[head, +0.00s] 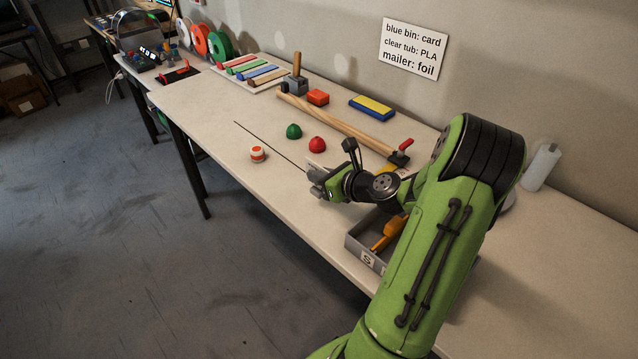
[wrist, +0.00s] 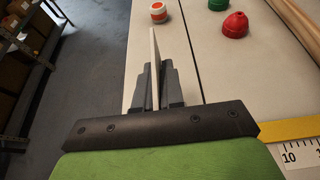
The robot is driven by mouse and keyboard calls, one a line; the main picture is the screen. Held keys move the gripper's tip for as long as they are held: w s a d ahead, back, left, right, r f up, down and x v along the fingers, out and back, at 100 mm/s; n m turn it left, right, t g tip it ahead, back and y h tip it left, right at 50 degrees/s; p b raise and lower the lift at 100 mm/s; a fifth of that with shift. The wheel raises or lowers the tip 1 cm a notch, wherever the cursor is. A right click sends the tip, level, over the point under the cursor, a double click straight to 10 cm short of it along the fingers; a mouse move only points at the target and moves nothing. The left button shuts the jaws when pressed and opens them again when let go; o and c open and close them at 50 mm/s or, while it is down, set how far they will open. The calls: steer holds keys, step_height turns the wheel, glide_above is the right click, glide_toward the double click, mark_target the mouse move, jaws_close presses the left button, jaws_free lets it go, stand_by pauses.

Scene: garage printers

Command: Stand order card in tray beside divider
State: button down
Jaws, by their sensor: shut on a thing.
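My gripper (head: 318,183) is over the workbench, left of the grey tray (head: 353,243) in the head view. In the wrist view its two grey fingers (wrist: 155,88) are shut on a thin pale card (wrist: 154,55), seen nearly edge-on and standing up between them. In the head view the card is mostly hidden by the fingers. The tray sits near the bench's front edge, with a white label marked S on its front. An orange tool (head: 385,237) lies in it. My arm hides much of the tray, and I cannot make out a divider.
An orange-and-white round piece (head: 258,154), a green knob (head: 293,131) and a red knob (head: 317,145) stand on the bench. A long wooden bar (head: 335,122) lies behind them. The bench's front left stretch is clear. A yellow ruled strip (wrist: 290,128) shows in the wrist view.

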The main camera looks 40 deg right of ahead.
mark_target(319, 166)
step_height(319, 166, up, 6)
steer(key=shift+f+p, duration=0.1)
steer(key=shift+p, duration=0.75)
